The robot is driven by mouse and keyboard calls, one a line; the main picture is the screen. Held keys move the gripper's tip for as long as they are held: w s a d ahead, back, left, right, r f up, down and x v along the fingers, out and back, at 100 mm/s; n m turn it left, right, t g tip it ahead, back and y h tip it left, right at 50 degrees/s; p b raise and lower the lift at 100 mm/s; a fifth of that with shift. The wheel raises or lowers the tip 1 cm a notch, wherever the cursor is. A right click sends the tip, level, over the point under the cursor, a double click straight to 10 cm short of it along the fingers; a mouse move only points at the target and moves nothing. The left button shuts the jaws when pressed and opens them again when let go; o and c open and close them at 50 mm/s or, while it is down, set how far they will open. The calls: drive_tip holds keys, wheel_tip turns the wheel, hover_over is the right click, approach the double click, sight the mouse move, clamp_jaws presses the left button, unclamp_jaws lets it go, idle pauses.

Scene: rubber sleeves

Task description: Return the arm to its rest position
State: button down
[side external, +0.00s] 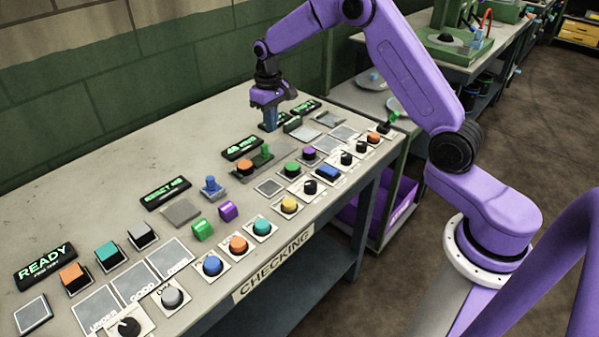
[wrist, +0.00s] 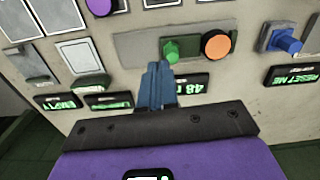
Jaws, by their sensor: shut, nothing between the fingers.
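My gripper (side external: 270,121) is at the far part of the bench, pointing down close to the small displays there. Its blue-grey fingers are shut together with nothing between them. In the wrist view the closed fingers (wrist: 155,88) stand in front of a lit display reading 48 (wrist: 193,86), with a green part (wrist: 171,51) and an orange button (wrist: 216,44) beyond. My purple arm reaches over the bench from the right. I cannot tell whether the fingertips touch the bench.
The grey bench (side external: 150,150) carries many buttons, knobs and pads. A READY display (side external: 45,266) stands at the near left. A wall runs behind; the space above the bench's near half is clear.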

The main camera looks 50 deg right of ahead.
drive_tip(key=s+a+r+n, duration=0.35)
drive_tip(key=s+a, duration=0.25)
drive_tip(key=s, duration=0.4)
drive_tip(key=s+a+r+n, duration=0.2)
drive_tip(key=s+a+r, duration=0.3)
drive_tip(key=s, duration=0.4)
drive_tip(key=s+d+n, duration=0.2)
drive_tip(key=s+n, duration=0.1)
drive_tip(key=s, duration=0.8)
drive_tip(key=s+d+n, duration=0.2)
drive_tip(key=s+n, duration=0.1)
drive_tip(key=s, duration=0.9)
drive_tip(key=shift+f, duration=0.15)
